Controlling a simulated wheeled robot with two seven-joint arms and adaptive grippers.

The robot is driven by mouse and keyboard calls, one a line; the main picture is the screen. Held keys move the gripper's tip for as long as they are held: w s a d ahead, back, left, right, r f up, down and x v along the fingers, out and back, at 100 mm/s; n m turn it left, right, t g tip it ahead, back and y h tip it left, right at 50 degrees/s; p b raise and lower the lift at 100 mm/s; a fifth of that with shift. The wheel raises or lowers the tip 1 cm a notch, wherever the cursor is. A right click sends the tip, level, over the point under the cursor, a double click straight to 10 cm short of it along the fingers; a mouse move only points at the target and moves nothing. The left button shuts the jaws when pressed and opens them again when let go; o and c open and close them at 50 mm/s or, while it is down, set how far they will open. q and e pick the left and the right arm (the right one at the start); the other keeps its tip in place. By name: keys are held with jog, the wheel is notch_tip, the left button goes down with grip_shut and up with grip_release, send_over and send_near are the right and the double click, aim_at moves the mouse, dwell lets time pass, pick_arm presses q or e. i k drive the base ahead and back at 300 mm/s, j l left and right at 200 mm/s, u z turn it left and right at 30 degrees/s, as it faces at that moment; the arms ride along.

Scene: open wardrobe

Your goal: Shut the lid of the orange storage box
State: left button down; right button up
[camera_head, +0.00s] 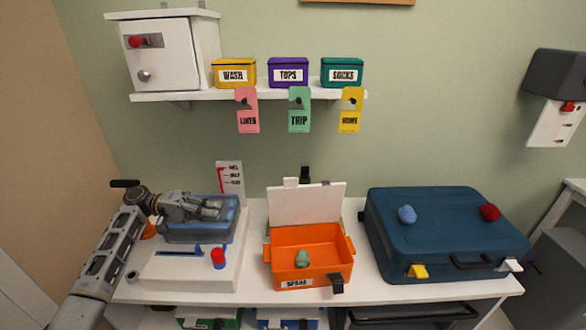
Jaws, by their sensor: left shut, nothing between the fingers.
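The orange storage box (312,284) stands open in the middle of the white table, with a "SPARE" label and a dark latch on its front. Its white lid (306,204) stands raised at the back edge. A small grey-green lump (302,258) lies inside the box. My left gripper (222,210) is shut and empty, to the left of the box, over or in front of a blue bin (205,234); I cannot tell whether it touches the bin. My right gripper is not in view.
A white panel with a red knob (218,257) lies left of the box. A blue suitcase (440,225) stands close on the right. Above, a wall shelf (200,96) holds a white cabinet (163,53) and small labelled boxes, with tags hanging below.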

aim_at(291, 203)
jog(key=i+l, duration=0.25)
jog(key=i, duration=0.15)
jog(key=i+l, duration=0.25)
jog(key=i, duration=0.15)
